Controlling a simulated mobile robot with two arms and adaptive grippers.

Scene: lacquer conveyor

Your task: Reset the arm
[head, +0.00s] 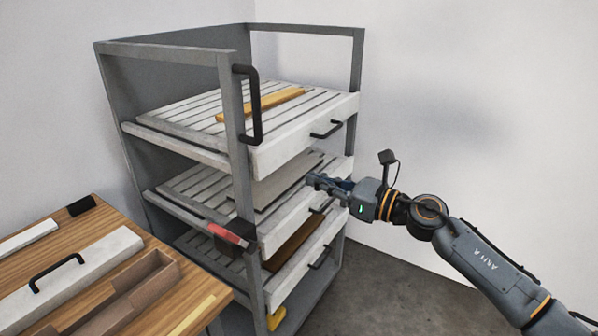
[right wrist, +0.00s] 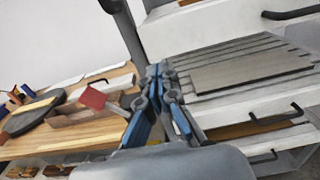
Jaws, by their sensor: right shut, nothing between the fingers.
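My right gripper (head: 314,180) comes in from the right in the head view. Its fingers are closed together with nothing between them, in front of the middle slatted drawer (head: 190,190) of the grey rack (head: 170,75). In the right wrist view the shut fingertips (right wrist: 160,70) sit beside the middle drawer's left side, in front of a grey board (right wrist: 250,70) lying on its slats. I cannot tell whether the gripper touches the drawer. My left gripper is not in view.
The top drawer (head: 300,144) holds a yellowish strip (head: 262,104); the bottom one holds a dark brown board (head: 295,246). A red-and-black item (head: 233,235) is at the rack's front post. A wooden table (head: 190,290) stands left. Floor right of the rack is clear.

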